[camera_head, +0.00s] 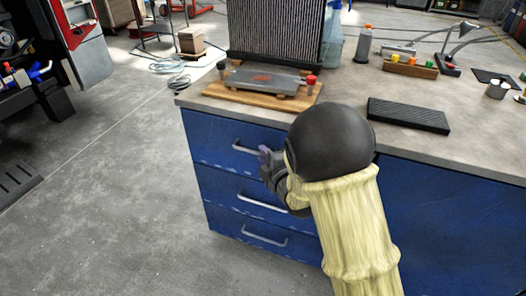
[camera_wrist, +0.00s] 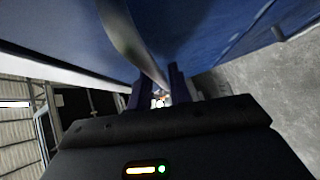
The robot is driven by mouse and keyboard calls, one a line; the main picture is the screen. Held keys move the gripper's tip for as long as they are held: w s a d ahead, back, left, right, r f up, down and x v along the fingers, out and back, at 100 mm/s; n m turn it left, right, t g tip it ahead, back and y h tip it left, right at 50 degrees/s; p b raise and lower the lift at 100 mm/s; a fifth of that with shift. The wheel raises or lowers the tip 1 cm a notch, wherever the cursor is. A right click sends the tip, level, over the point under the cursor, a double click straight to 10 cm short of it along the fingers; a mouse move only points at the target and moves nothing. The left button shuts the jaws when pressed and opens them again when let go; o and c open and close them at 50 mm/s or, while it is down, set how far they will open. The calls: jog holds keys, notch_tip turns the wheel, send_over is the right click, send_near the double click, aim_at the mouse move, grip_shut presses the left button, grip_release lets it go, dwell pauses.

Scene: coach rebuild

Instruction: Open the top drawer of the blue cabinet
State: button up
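The blue cabinet (camera_head: 225,190) stands under a grey worktop, with three drawers stacked on its left side. The top drawer (camera_head: 212,138) looks flush with the cabinet front. Its silver bar handle (camera_head: 243,148) is partly hidden by my gripper (camera_head: 265,155). In the wrist view, the curved handle (camera_wrist: 130,40) runs down towards the gap between the two purple fingers of my gripper (camera_wrist: 158,92). The fingers stand apart, with a gap between them. I cannot tell whether either finger touches the handle.
The lower drawers have silver handles (camera_head: 262,203) below my gripper. A wooden board (camera_head: 240,98) with a metal plate lies on the worktop edge above. A dark ribbed block (camera_head: 408,115) lies further right. The concrete floor (camera_head: 120,200) left of the cabinet is clear.

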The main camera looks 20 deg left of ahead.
jog(key=shift+w+a+f, duration=0.1)
jog(key=shift+w+a, duration=0.35)
grip_shut()
